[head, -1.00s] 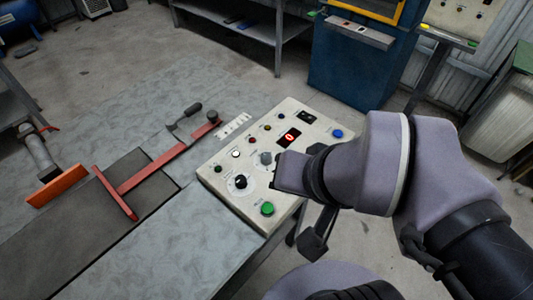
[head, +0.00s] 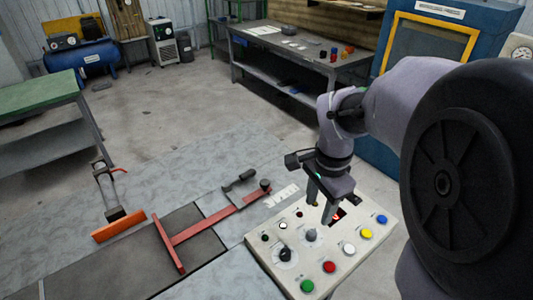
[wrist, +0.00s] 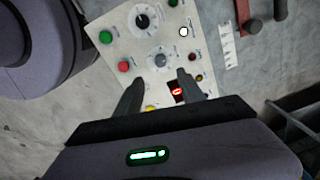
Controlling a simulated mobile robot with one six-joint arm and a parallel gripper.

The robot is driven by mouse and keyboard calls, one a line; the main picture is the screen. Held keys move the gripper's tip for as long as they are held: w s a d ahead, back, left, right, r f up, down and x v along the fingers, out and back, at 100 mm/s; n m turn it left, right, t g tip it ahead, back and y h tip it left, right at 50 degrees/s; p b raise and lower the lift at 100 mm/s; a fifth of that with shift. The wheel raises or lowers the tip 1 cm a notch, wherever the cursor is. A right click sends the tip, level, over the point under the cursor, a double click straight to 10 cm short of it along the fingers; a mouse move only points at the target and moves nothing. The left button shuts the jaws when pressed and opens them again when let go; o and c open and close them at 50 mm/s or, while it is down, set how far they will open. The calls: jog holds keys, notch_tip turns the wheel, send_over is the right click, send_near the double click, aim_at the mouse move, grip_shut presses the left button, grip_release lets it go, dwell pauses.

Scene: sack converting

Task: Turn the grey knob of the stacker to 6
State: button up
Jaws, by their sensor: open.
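The grey knob (head: 311,235) stands on the cream control panel (head: 262,262), with a printed dial around it. In the wrist view the grey knob (wrist: 159,60) lies just beyond the fingertips, about midway between them. My gripper (head: 320,213) is open and empty above the panel, pointing down. It also shows in the wrist view (wrist: 160,77), apart from the knob as far as I can tell. A small display (wrist: 177,92) shows a red digit that looks like 0. The knob's pointer setting is too small to read.
A black knob (head: 285,255) on a white dial sits beside the grey one. Green (head: 307,286), red (head: 329,267), white, yellow and blue buttons line the panel's near edge. A red T-shaped bar (head: 200,232) lies left of the panel.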

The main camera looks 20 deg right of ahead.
aim_at(311, 233)
jog(key=f+b, duration=0.1)
jog(key=f, duration=0.2)
jog(key=f+b, duration=0.1)
jog(key=f, duration=0.3)
jog(key=f+b, duration=0.1)
jog(key=f, duration=0.3)
jog(key=shift+w+a+f, duration=0.1)
jog(key=shift+w, duration=0.15)
grip_shut()
